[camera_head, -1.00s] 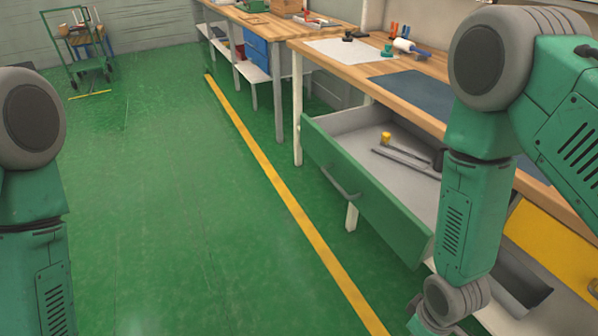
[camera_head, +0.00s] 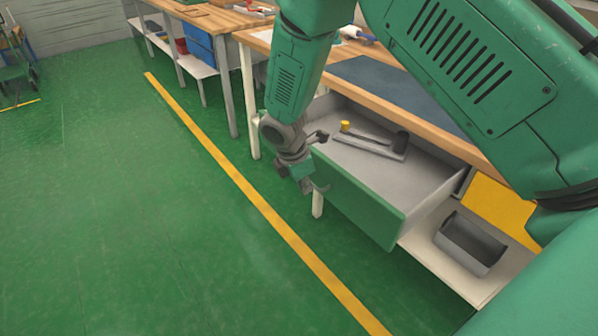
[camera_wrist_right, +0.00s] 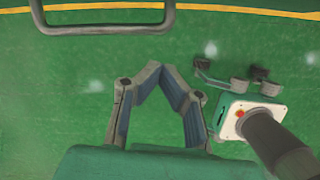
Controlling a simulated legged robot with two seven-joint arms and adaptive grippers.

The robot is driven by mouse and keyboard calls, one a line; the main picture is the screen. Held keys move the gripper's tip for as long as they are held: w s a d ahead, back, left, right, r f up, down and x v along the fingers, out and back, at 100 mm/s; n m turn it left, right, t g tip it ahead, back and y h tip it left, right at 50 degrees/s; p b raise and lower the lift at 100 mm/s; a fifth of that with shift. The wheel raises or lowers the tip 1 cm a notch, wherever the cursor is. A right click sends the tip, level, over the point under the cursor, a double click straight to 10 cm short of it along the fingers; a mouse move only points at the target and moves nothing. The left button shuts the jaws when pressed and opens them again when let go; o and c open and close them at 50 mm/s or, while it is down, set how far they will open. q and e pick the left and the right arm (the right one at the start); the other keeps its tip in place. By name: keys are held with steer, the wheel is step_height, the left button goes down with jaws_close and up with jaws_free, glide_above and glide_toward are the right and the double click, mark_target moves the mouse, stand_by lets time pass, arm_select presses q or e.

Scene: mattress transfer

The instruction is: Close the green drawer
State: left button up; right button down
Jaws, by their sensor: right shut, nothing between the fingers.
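The green drawer (camera_head: 362,203) is pulled open below the workbench, its grey inside showing. My right gripper (camera_head: 308,188) is at the left end of the drawer front, on the outer side and partly covering it. I cannot tell whether it touches the front. In the right wrist view, the fingers (camera_wrist_right: 158,70) are shut and empty, with their tips together. A grey bar handle (camera_wrist_right: 105,30) lies ahead of the fingertips, apart from them in the picture. In the head view, the handle is hidden behind the gripper. My left gripper is in neither view.
The drawer holds a yellow-topped item (camera_head: 345,127), flat grey pieces and a dark cylinder (camera_head: 401,141). A grey bin (camera_head: 470,243) stands on the lower shelf, near a yellow panel (camera_head: 497,207).

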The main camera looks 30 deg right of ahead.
steer(key=n+h, duration=0.1)
steer(key=n, duration=0.1)
glide_toward(316, 181)
steer(key=b+x, duration=0.1)
steer(key=x, duration=0.5)
steer(key=shift+a+f, duration=0.15)
